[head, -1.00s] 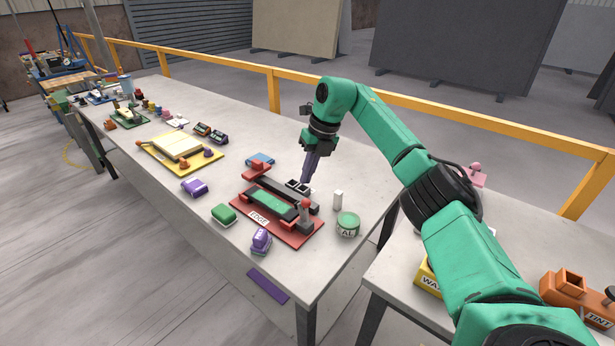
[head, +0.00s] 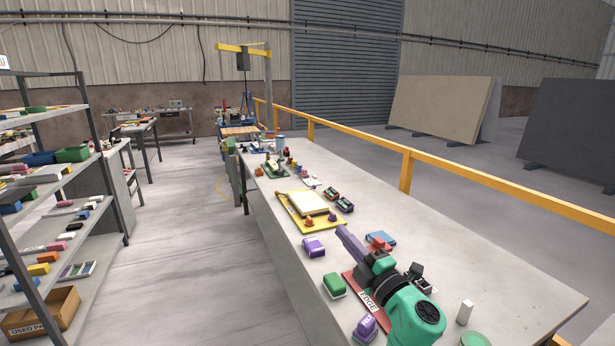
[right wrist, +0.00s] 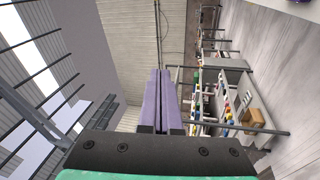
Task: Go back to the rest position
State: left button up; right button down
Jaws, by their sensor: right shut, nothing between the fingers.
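My right gripper (head: 345,235) has purple fingers and sits above the long stone-topped table (head: 505,290) in the head view. Its fingers point away toward the upper left. In the right wrist view the two purple fingers (right wrist: 160,102) lie together, shut and empty, with the far wall and shelves beyond them. My left gripper is not in view.
A green block (head: 334,285), purple blocks (head: 314,247) and a yellow board (head: 289,212) lie on the table. A yellow rail (head: 470,178) runs behind it. A loaded shelf rack (head: 50,220) stands at the left. The grey floor (head: 190,270) between is clear.

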jog(key=s+d+f+m+g+h, duration=0.2)
jog(key=s+d+f+m+h, duration=0.2)
jog(key=d+f+m+h, duration=0.3)
jog(key=s+d+f+m+g+h, duration=0.2)
jog(key=s+d+f+m+h, duration=0.25)
jog(key=d+f+m, duration=0.35)
jog(key=s+f+m+g, duration=0.1)
jog(key=s+f+g, duration=0.1)
jog(key=s+f, duration=0.1)
jog(key=s+f+m+g, duration=0.1)
jog(key=s+f+g, duration=0.1)
jog(key=s+f, duration=0.1)
jog(key=s+f+m+g, duration=0.2)
jog(key=s+f, duration=0.2)
jog(key=shift+s+d, duration=0.25)
jog(key=shift+d, duration=0.15)
jog(key=s+a+f+m+g+y, duration=0.1)
jog(key=s+f+g, duration=0.1)
jog(key=s, duration=0.4)
jog(key=s+f+g+y, duration=0.1)
jog(key=s+f+g, duration=0.15)
jog(key=s, duration=0.35)
notch_tip(320, 180, down, 24)
jog(key=s+g, duration=0.1)
jog(key=s, duration=0.1)
jog(key=s+d+f+g, duration=0.1)
jog(key=s+d+f, duration=0.2)
jog(key=s+f, duration=1)
jog(key=s, duration=0.3)
jog(key=shift+s, duration=0.25)
